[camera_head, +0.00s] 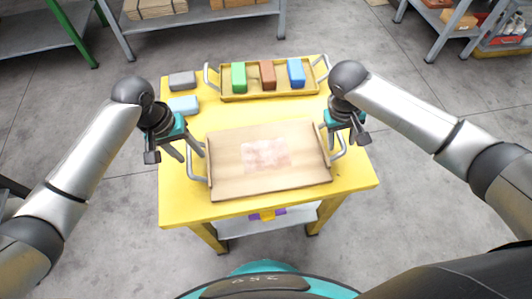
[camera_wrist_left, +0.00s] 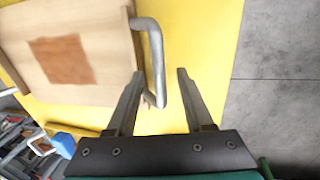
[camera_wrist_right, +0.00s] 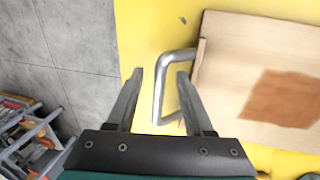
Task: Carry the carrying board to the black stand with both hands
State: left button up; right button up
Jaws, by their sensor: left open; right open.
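The carrying board (camera_head: 225,180) is a light wooden tray with a reddish patch in its middle and a grey metal handle at each end. It lies on the yellow table (camera_head: 350,182). My left gripper (camera_head: 196,154) is open at the board's left handle. In the left wrist view the handle (camera_wrist_left: 155,60) reaches between the open fingers (camera_wrist_left: 160,75). My right gripper (camera_head: 336,138) is open at the right handle. In the right wrist view that handle (camera_wrist_right: 160,90) lies between the fingers (camera_wrist_right: 160,72). I cannot identify the black stand.
A smaller yellow tray (camera_head: 270,96) with green, brown and blue blocks stands at the table's back. A grey block (camera_head: 182,80) and a light blue block (camera_head: 184,105) lie back left. Shelves (camera_head: 200,18) stand behind. Grey floor is open around the table.

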pick_arm(q)
jog(key=shift+f, duration=0.3)
pick_arm(e)
jog(key=shift+f, duration=0.35)
pick_arm(q)
jog(key=shift+c, duration=0.2)
pick_arm(e)
jog(key=shift+c, duration=0.2)
pick_arm(q)
grip_shut()
pick_arm(e)
grip_shut()
jog(key=shift+r, duration=0.1)
